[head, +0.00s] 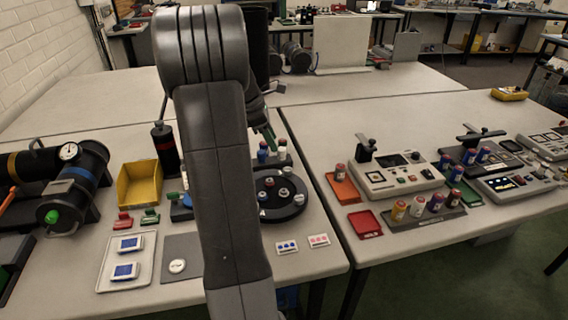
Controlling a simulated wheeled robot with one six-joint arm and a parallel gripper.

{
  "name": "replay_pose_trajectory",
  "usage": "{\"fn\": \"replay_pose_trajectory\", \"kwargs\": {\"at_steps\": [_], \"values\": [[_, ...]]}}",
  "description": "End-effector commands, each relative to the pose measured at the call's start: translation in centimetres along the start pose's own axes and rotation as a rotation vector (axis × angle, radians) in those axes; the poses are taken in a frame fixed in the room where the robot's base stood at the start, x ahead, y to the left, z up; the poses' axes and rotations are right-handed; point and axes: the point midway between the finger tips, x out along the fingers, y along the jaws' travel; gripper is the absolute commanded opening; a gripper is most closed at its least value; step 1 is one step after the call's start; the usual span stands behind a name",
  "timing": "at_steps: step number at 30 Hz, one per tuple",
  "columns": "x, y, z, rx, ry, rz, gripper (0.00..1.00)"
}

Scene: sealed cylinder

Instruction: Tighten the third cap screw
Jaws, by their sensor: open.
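A black round fixture (270,213) with a white "A" mark sits on the near table, just right of my arm. Several grey, round screw-like heads (284,193) stand on its top; which one is the third cap screw I cannot tell. My arm hides the fixture's left side. My gripper (268,132) shows only in part behind my arm, above the fixture's far side, with a green part pointing down. It is open, and I see nothing held in it. Small red, blue and white-topped pieces (263,153) stand just below it.
A yellow bin (139,184), a dark cylinder with a red band (165,149) and a light tray (107,274) lie left of my arm. Two small cards (287,247) lie in front of the fixture. Instruments (396,174) and an orange tray (343,188) stand on the right table.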

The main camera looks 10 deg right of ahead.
Motion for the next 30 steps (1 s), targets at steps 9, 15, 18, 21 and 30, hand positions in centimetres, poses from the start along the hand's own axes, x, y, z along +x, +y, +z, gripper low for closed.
{"fn": "replay_pose_trajectory", "kwargs": {"at_steps": [9,15,18,21,30], "values": [[7.1,-0.1,0.0,0.001,0.0,-0.005,0.47],[9.9,-0.1,0.0,0.002,0.0,-0.002,0.47],[10.6,-0.1,0.0,0.002,0.001,-0.002,0.47],[11.0,-0.1,0.0,0.002,0.001,-0.001,0.47],[11.0,-0.1,0.0,0.002,0.001,0.0,0.37]]}}
